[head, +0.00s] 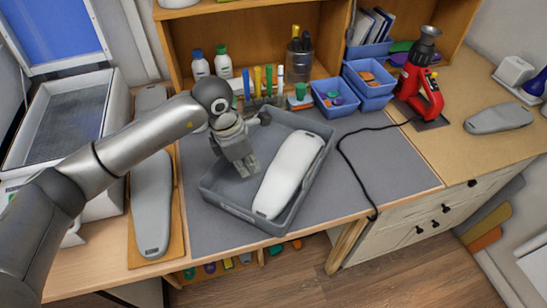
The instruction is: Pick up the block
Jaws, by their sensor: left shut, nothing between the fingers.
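A white, elongated, rounded block (289,175) lies in the right part of a grey tray (222,203) on the workbench. My left gripper (247,171) points down over the left part of the tray, to the left of the block and apart from it. Its fingers are shut with nothing between them. The gripper and wrist hide part of the tray's back left side. My right gripper is not in view.
A red heat tool (421,85) stands at the right; its black cable (347,160) crosses the grey mat (390,170). Blue bins (333,97), pens and bottles stand behind the tray. A long grey form (151,205) lies on a board at left. The mat's right part is mostly clear.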

